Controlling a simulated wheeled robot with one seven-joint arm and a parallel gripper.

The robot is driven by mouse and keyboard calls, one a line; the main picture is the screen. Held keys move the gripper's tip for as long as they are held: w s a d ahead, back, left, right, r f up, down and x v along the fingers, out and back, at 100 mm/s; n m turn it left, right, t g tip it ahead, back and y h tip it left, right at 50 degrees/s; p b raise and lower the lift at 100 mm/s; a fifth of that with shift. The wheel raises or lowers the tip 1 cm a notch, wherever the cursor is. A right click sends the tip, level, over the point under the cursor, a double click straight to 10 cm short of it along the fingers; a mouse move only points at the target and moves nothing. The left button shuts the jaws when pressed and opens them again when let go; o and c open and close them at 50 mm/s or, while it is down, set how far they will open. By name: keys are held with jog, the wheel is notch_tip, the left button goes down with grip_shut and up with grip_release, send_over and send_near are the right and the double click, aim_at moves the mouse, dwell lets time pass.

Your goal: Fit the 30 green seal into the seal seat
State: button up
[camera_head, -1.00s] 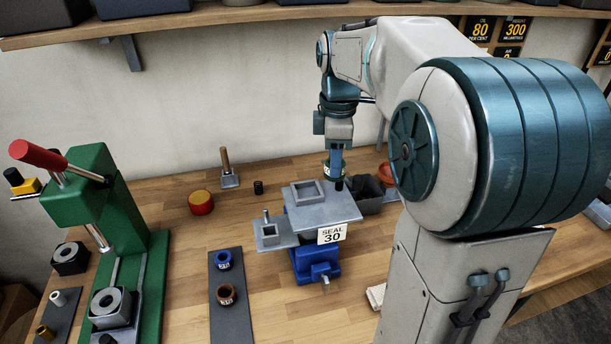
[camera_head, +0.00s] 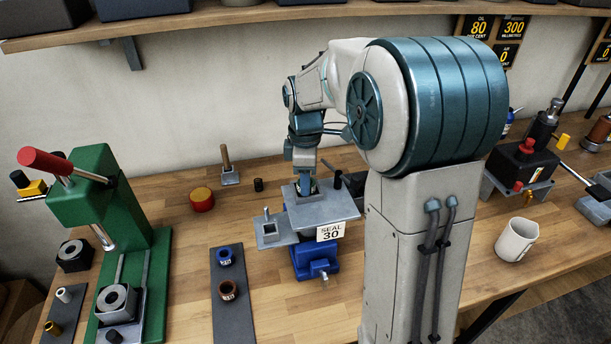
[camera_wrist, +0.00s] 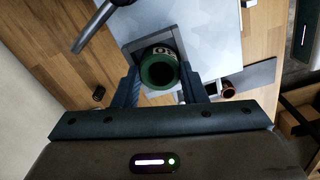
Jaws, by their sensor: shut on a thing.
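The green seal (camera_wrist: 159,70) is a ring with pale lettering on its rim, partly readable. My gripper (camera_wrist: 161,92) is shut on it, with one finger on each side. In the wrist view the seal is over the square grey seal seat (camera_wrist: 148,44); I cannot tell whether it is inside the seat or just above it. In the head view my gripper (camera_head: 306,187) is over the grey plate (camera_head: 336,212) on the blue vise, which bears a "SEAL 30" label (camera_head: 330,232). The seal is hidden there by my gripper.
A smaller square socket (camera_head: 269,230) stands on a lower plate at left. A dark mat (camera_head: 233,310) holds a blue ring (camera_head: 224,256) and a brown ring (camera_head: 227,290). A green press (camera_head: 100,205) stands at left, a white mug (camera_head: 517,240) at right.

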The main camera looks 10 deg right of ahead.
jog(key=shift+f, duration=0.2)
jog(key=o, duration=1)
jog(key=shift+c, duration=0.2)
jog(key=shift+r, duration=0.1)
notch_tip(320, 180, up, 11)
jog(key=s+f+m+t, duration=0.1)
jog(key=s+f+m, duration=0.2)
jog(key=s+m, duration=0.4)
jog(key=s+f+m+t, duration=0.2)
jog(key=s+f+m, duration=0.2)
jog(key=s, duration=1)
jog(key=m+b, duration=0.1)
jog(key=m, duration=0.2)
jog(key=shift+f+m+t, duration=0.15)
jog(key=shift+m+t, duration=0.15)
jog(key=shift+m, duration=0.1)
jog(key=shift+s+d, duration=0.1)
